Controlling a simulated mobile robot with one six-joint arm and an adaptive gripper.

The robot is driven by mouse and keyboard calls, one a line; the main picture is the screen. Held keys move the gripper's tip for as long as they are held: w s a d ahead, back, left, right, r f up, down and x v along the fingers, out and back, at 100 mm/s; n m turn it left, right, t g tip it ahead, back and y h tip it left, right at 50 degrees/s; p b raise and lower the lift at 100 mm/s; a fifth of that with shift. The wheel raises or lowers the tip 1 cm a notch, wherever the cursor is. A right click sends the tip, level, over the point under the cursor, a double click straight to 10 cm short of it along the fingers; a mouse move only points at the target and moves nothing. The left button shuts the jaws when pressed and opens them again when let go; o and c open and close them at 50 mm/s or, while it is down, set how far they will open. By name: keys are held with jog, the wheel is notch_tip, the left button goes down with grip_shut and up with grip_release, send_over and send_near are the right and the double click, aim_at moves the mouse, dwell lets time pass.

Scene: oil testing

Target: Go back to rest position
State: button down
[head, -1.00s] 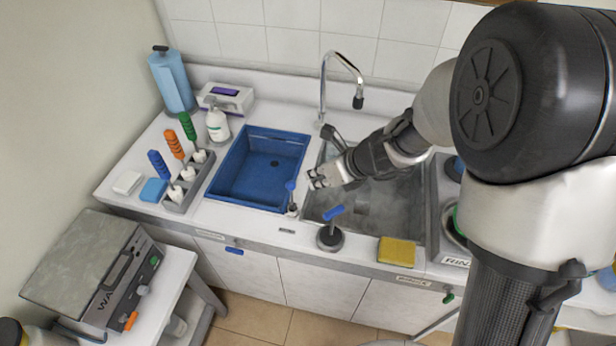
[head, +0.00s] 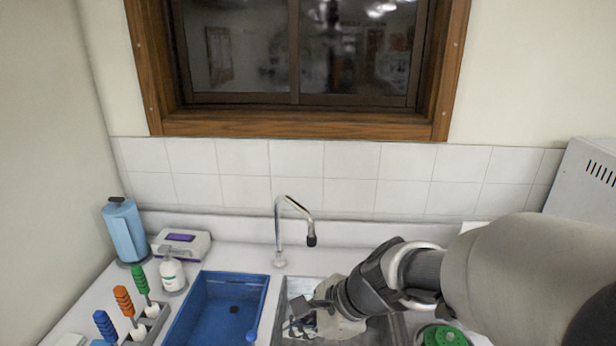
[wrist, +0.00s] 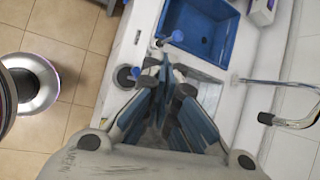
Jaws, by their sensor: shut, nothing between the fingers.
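My gripper (head: 303,323) hangs over the steel sink (head: 298,288) at the bottom of the head view, with my arm reaching in from the right. In the wrist view my gripper (wrist: 168,72) has its dark and blue-grey fingers drawn together at the tips, and they hold nothing. A second blue-handled piece on a dark round base (wrist: 126,77) stands to the left. The gripper looks apart from both.
The faucet (head: 291,205) rises behind the sink. Left of it are the blue basin (head: 215,308), a soap bottle (head: 172,272), a paper towel roll (head: 124,232) and a rack of coloured-handled tools (head: 152,322). A window (head: 295,122) is above. Tiled floor (wrist: 75,30) shows in the wrist view.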

jog(key=s+d+r+n+t+h+b, duration=0.1)
jog(key=s+d+n+h+b, duration=0.3)
jog(key=s+d+n, duration=1.1)
jog(key=shift+s+d+n+h+b, duration=0.3)
jog(key=shift+s+n+h, duration=0.6)
jog(key=shift+s+h, duration=0.3)
jog(key=shift+r, duration=0.15)
